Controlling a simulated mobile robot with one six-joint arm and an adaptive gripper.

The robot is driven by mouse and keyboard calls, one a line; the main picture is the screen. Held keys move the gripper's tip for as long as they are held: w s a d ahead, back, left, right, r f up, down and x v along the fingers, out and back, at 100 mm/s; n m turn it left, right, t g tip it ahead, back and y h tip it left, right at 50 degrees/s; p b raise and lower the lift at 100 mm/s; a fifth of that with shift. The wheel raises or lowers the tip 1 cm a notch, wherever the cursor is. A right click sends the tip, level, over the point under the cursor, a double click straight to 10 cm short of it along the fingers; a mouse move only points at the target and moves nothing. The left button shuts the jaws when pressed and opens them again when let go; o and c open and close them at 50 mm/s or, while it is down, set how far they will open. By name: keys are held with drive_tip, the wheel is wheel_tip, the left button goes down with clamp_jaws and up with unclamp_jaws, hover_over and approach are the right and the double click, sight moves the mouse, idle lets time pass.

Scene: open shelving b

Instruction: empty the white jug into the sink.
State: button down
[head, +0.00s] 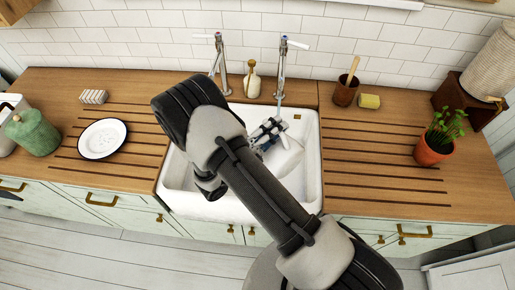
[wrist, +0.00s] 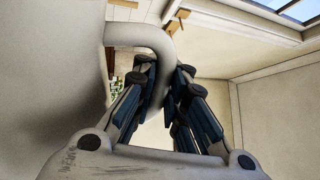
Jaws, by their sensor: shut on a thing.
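The white jug (head: 287,156) is over the white sink (head: 313,150) in the head view, partly hidden behind my arm. It looks tipped, but its mouth and contents are hidden. In the wrist view the jug's pale body (wrist: 50,75) fills the left side, and its curved handle runs between my fingers. My gripper (wrist: 165,78) is shut on that handle. In the head view my gripper (head: 267,133) shows beside the jug, over the sink basin. Whether anything is flowing from the jug cannot be seen.
Two taps (head: 219,65) (head: 282,68) stand behind the sink, with a soap bottle (head: 252,82) between them. A plate (head: 102,139) and green canister (head: 34,132) are at left. A brush pot (head: 345,91), yellow sponge (head: 369,101) and potted plant (head: 435,146) are at right.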

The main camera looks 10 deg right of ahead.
sight(286, 139)
drive_tip(key=s+m, duration=0.1)
drive_tip(key=s+d+f+m+b, duration=0.1)
drive_tip(key=s+d+f+g+b, duration=0.1)
drive_tip(key=shift+s+f+m+h, duration=0.1)
drive_tip(key=shift+s+m+h, duration=0.2)
drive_tip(key=shift+m, duration=0.1)
drive_tip(key=shift+s+d, duration=0.1)
drive_tip(key=shift+s, duration=0.15)
drive_tip(key=s+f+m+b, duration=0.1)
drive_tip(key=s+d+f+m+g+b, duration=0.1)
drive_tip(key=b, duration=0.1)
drive_tip(key=s+d+f+m+b, duration=0.1)
drive_tip(key=s+m, duration=0.1)
drive_tip(key=shift+f, duration=0.25)
drive_tip(key=s+d+f+m+g+y+b, duration=0.2)
drive_tip(key=s+d+f+m+g+b, duration=0.25)
drive_tip(key=s+m, duration=0.75)
drive_tip(key=shift+m+t, duration=0.35)
drive_tip(key=shift+m, duration=0.55)
drive_tip(key=r+p, duration=0.1)
drive_tip(key=w+r+p, duration=0.1)
drive_tip(key=r+p, duration=0.1)
drive_tip(key=w+r+p, duration=0.1)
drive_tip(key=r+p, duration=0.1)
drive_tip(key=shift+w+d+r, duration=0.15)
drive_tip(key=shift+w+d, duration=0.1)
drive_tip(key=shift+d, duration=0.15)
